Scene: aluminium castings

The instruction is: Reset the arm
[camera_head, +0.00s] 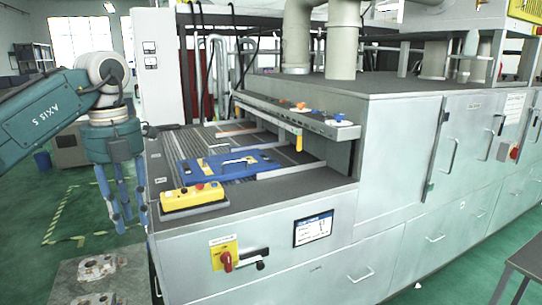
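My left arm comes in from the left at mid height, and its gripper (124,205) hangs down with blue-grey fingers. The fingers are apart and nothing shows between them. The gripper is beside the left end of the large grey machine (398,128), above the floor and close to a pallet with castings. Whether it touches the machine's edge I cannot tell. My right gripper and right arm are not in view.
Metal castings (97,267) lie at the bottom left below my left gripper. On the machine are a blue plate (228,166), a yellow button box (193,196) and a red switch (226,260). A table (526,262) stands at the lower right. Green floor is free at the left.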

